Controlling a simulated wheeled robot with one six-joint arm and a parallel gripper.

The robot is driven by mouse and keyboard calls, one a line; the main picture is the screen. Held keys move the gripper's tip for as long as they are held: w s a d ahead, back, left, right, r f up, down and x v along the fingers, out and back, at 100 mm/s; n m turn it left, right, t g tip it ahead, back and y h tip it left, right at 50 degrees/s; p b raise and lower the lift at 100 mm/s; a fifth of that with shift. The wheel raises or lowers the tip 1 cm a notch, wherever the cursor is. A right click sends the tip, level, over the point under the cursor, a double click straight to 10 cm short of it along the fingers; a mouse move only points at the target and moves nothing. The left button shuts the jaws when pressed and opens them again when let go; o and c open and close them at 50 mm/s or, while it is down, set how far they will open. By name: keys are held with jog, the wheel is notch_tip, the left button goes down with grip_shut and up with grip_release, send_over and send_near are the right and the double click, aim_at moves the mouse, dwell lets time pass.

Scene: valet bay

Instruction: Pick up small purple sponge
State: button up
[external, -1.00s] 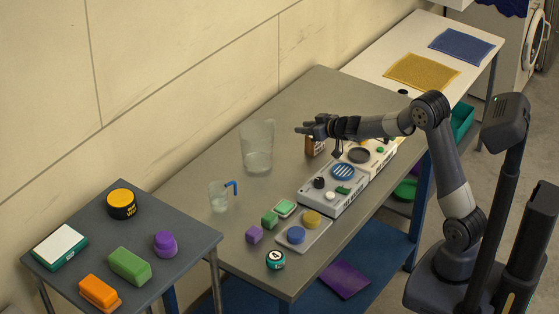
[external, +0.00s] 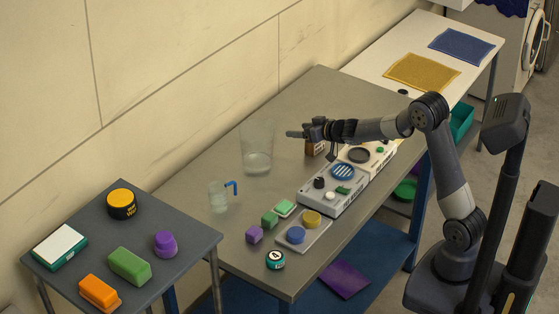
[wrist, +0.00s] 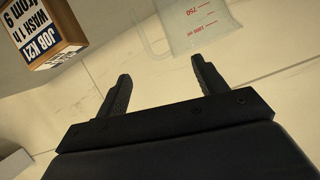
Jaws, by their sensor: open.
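The small purple sponge (external: 254,234) is a little block on the near part of the grey table (external: 325,88), left of the small green sponge (external: 269,219). My gripper (external: 291,134) is raised above the table, well behind and to the right of the purple sponge. It is apart from the sponge and points toward the wall. In the wrist view my gripper (wrist: 160,84) has its two fingers spread with nothing between them. The purple sponge does not show in the wrist view.
A clear pitcher (external: 257,160) and a jug with a blue handle (external: 218,198) stand left of my gripper. A tray (external: 312,236) with blue and yellow round items lies right of the purple sponge. A printed block (wrist: 40,30) shows in the wrist view.

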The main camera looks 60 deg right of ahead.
jog(key=a+m+t+y+b, duration=0.1)
jog(key=a+m+y+b, duration=0.1)
jog(key=a+m, duration=0.75)
jog(key=m+g+h+b, duration=0.15)
jog(key=m+b, duration=0.25)
jog(key=m, duration=2)
send_near(253, 230)
jog(key=shift+x, duration=0.9)
jog(key=shift+w+f, duration=0.1)
jog(key=shift+f, duration=0.05)
jog(key=p+x, duration=0.1)
jog(key=x, duration=0.4)
jog(key=shift+p+x, duration=0.7)
jog(key=shift+x, duration=2)
